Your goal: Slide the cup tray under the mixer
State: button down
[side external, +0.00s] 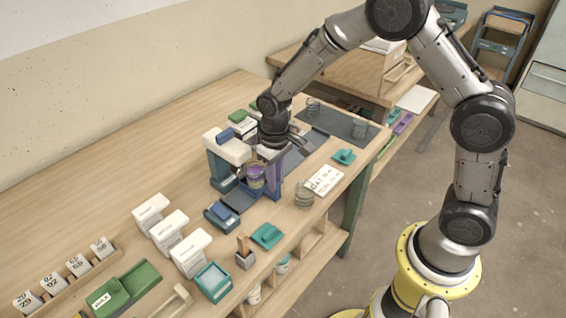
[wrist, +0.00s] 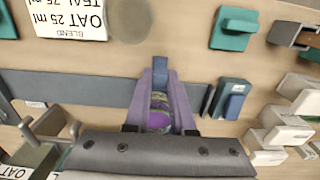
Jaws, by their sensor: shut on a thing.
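The mixer (side external: 226,147), with a white head and teal-blue column, stands on the bench. A cup (side external: 255,177) with purple contents and a greenish band is close beside its column, around the right end of the head. I cannot tell whether it is fully under the head. The cup (wrist: 160,115) also shows between my purple fingers in the wrist view. My gripper (side external: 273,190) points down and is shut on a blue block, which looks like the cup tray's handle (wrist: 160,64). The tray's body is mostly hidden by my fingers and the cup.
A dark strip (wrist: 90,90) runs along the bench past the cup. A blue box (side external: 222,214), a teal box (side external: 267,235) and white dispensers (side external: 170,230) stand to the left and front. A recipe card (side external: 323,180) and a grey jar (side external: 304,195) are to the right.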

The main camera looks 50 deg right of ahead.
dwell(0.3)
jog(key=shift+a, duration=2.45)
jog(key=c, duration=0.8)
grip_release()
jog(key=shift+c, duration=0.2)
notch_tip(320, 180, up, 7)
